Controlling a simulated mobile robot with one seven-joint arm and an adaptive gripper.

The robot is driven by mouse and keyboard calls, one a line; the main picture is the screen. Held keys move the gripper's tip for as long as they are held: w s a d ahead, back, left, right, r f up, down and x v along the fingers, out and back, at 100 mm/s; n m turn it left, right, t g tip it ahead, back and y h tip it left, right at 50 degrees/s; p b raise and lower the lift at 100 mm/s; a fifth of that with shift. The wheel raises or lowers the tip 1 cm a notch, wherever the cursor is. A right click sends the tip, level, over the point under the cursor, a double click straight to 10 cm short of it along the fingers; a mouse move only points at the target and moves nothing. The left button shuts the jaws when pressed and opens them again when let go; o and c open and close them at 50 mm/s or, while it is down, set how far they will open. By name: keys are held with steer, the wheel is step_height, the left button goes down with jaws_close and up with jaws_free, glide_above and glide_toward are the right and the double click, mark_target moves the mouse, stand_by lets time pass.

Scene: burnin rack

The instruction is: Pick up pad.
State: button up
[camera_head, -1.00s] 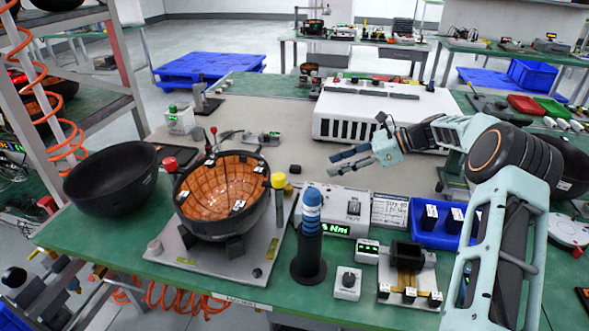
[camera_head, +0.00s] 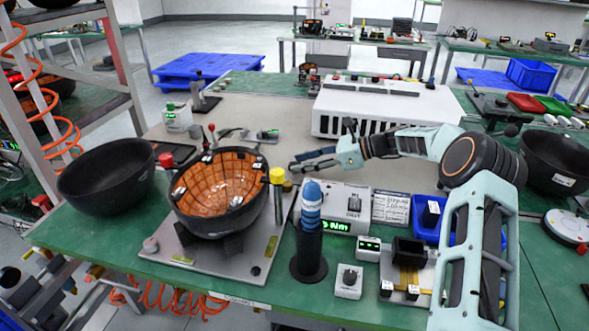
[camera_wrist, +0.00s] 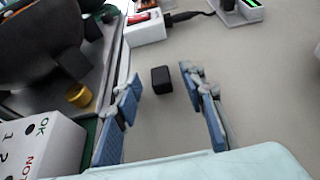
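A small black block, which I take to be the pad (camera_wrist: 161,79), lies on the beige mat in the wrist view. My gripper (camera_wrist: 163,98) is open, with one blue-padded finger on each side of the view. The block shows between and just beyond the fingertips, not touched by either. In the head view my gripper (camera_head: 312,161) is low over the mat, right of the orange-lined bowl; the block is not clearly distinguishable there behind the fingers.
The orange-lined bowl (camera_head: 222,188) sits on a grey plate with a yellow-capped post (camera_head: 278,176) near my gripper. A blue-topped tool (camera_head: 311,205) stands upright in front. A white box (camera_head: 385,108) stands behind. The mat between is largely clear.

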steer(key=shift+w+a+f, duration=0.1)
steer(key=shift+a+f, duration=0.15)
steer(key=shift+a, duration=0.25)
steer(key=shift+c, duration=0.6)
steer(key=c, duration=0.6)
steer(key=shift+c, duration=0.2)
